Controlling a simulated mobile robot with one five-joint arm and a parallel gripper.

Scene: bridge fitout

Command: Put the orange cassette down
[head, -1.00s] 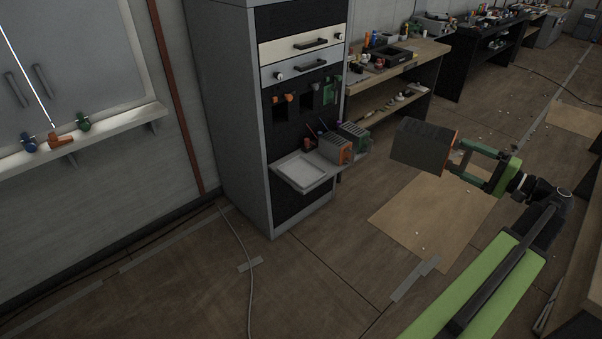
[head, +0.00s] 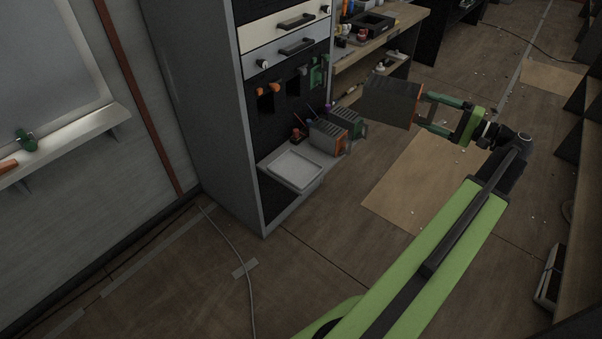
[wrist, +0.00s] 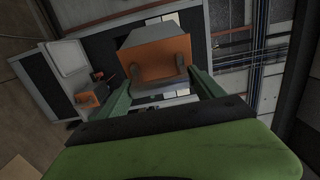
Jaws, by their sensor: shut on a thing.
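The orange cassette (head: 389,101) is a grey box with an orange face, held out in the air to the right of the cabinet. In the wrist view its orange face (wrist: 158,62) is toward me, between the fingers. My gripper (head: 424,109) is shut on it at the orange end, and its green fingers also show in the wrist view (wrist: 162,88). On the cabinet's low shelf stand another grey cassette with an orange face (head: 328,137) and one with a green face (head: 347,121). A pale, empty-looking tray (head: 296,168) lies on the same shelf, in front of them.
The tall grey cabinet (head: 200,110) has drawers above the shelf and small orange and green items hanging on its dark panel. A cluttered workbench (head: 385,30) stands behind. A wall ledge (head: 75,140) is at left. Open floor with a cable (head: 235,250) lies in front.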

